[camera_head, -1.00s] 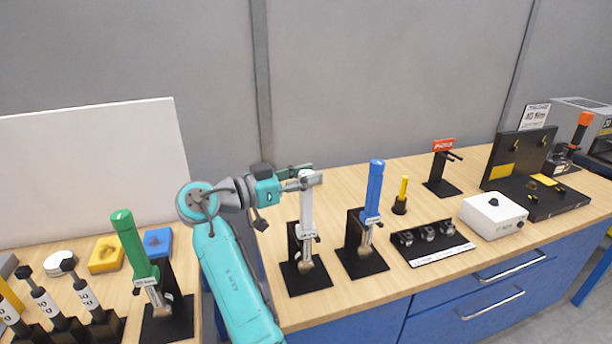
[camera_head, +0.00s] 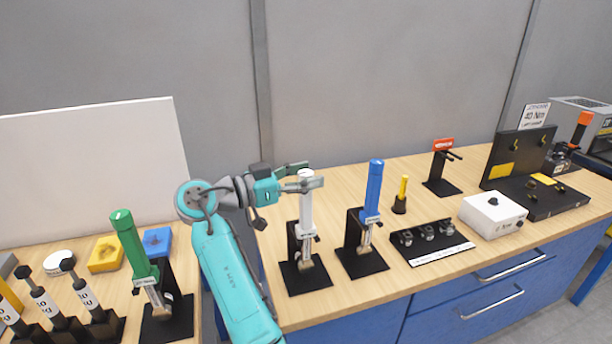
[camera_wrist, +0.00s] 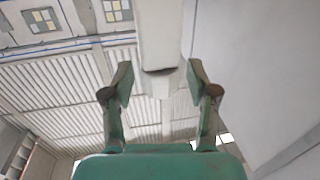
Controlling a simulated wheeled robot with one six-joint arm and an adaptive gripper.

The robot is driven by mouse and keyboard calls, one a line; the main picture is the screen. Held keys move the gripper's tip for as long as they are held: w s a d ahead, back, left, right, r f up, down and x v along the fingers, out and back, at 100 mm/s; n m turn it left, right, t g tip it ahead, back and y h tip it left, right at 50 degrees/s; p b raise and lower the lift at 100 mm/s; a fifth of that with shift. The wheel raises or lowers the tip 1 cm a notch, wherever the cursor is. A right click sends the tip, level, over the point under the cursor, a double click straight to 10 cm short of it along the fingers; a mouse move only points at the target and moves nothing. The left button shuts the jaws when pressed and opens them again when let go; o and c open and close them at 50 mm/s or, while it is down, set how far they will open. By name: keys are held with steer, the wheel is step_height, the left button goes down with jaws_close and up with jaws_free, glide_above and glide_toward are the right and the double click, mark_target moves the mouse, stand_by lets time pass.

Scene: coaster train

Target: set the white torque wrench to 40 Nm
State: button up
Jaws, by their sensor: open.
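The white torque wrench (camera_head: 306,213) stands upright in a black stand (camera_head: 303,278), its white handle at the top. My gripper (camera_head: 305,178) is level with the top of that handle, reaching in from the left. Its fingers are open, one on either side of the handle end. In the wrist view the white handle (camera_wrist: 160,38) comes down from the top edge, and the two fingertips of my gripper (camera_wrist: 160,84) stand apart, with a gap on each side. The scale on the wrench is too small to read.
A blue-handled wrench (camera_head: 374,188) stands close right, a green-handled one (camera_head: 129,235) to the left. A sign (camera_head: 536,116) reading 40 Nm stands at the back right. A white box (camera_head: 493,213) and a black socket tray (camera_head: 430,241) lie on the bench.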

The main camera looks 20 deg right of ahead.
mark_target(299, 178)
steer(key=a, duration=0.2)
steer(key=s+a, duration=0.1)
steer(key=a, duration=0.4)
steer(key=shift+s+a, duration=0.15)
steer(key=shift+s, duration=0.1)
